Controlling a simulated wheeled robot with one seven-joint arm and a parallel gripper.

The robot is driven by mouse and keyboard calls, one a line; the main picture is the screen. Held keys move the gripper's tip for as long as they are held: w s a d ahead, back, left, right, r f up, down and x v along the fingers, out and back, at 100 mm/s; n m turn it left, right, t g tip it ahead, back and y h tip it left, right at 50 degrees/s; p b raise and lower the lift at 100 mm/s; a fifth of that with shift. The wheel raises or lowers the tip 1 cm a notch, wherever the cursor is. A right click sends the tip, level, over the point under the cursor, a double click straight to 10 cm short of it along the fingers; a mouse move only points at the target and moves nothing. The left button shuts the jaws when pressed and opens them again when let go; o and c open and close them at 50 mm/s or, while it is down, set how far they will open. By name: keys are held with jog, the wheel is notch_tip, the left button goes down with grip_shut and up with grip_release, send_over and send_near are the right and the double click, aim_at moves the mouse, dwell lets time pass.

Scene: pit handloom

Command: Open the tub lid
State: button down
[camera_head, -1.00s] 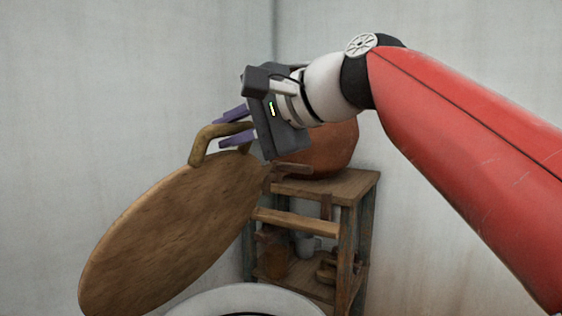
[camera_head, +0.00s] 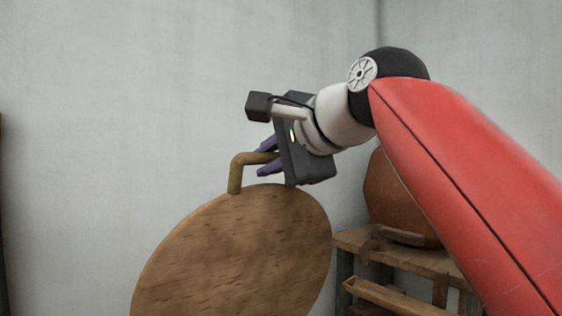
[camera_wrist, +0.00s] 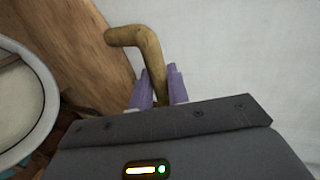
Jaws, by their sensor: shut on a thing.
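The tub lid (camera_head: 240,250) is a round wooden disc, tilted up steeply in the head view, with its lower edge cut off by the frame. Its bent wooden handle (camera_head: 238,172) stands out at the top. My gripper (camera_head: 266,158) is shut on this handle, with its purple fingers on either side of it. In the wrist view the handle (camera_wrist: 150,52) runs down between the fingers (camera_wrist: 160,90), and the lid (camera_wrist: 75,45) fills the upper left. The white round rim of the tub (camera_wrist: 52,100) shows at the left of the wrist view.
A wooden shelf stand (camera_head: 400,255) with a large brown-orange vessel (camera_head: 395,200) on top is at the right, behind my arm. Pale walls stand behind and to the left. The space left of the lid looks clear.

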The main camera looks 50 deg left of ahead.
dwell(0.3)
jog(key=c, duration=1.4)
grip_release()
